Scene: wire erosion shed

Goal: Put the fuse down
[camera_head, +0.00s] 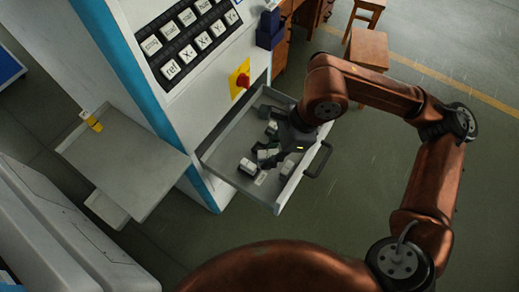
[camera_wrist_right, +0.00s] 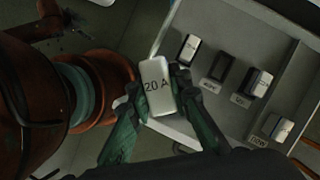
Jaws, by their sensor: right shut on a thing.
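My right gripper (camera_head: 270,155) reaches down into the open drawer (camera_head: 222,147) of the machine. In the wrist view its two dark green fingers (camera_wrist_right: 160,98) are shut on a pale grey fuse (camera_wrist_right: 158,86) marked "20 A". The fuse's label faces the camera, and the drawer wall lies behind it. In the head view I cannot tell the held fuse from the pale blocks around the fingers. Other white-topped fuses (camera_wrist_right: 188,49) (camera_wrist_right: 262,84) (camera_wrist_right: 281,129) sit in the labelled drawer beside it. My left gripper is not in view.
The drawer's dark handle (camera_head: 319,160) sticks out at its front. Above are a keypad (camera_head: 190,40) and a red emergency button (camera_head: 242,81). A grey shelf (camera_head: 130,165) with a small yellow object (camera_head: 93,122) is at left. A wooden stool (camera_head: 368,50) stands behind.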

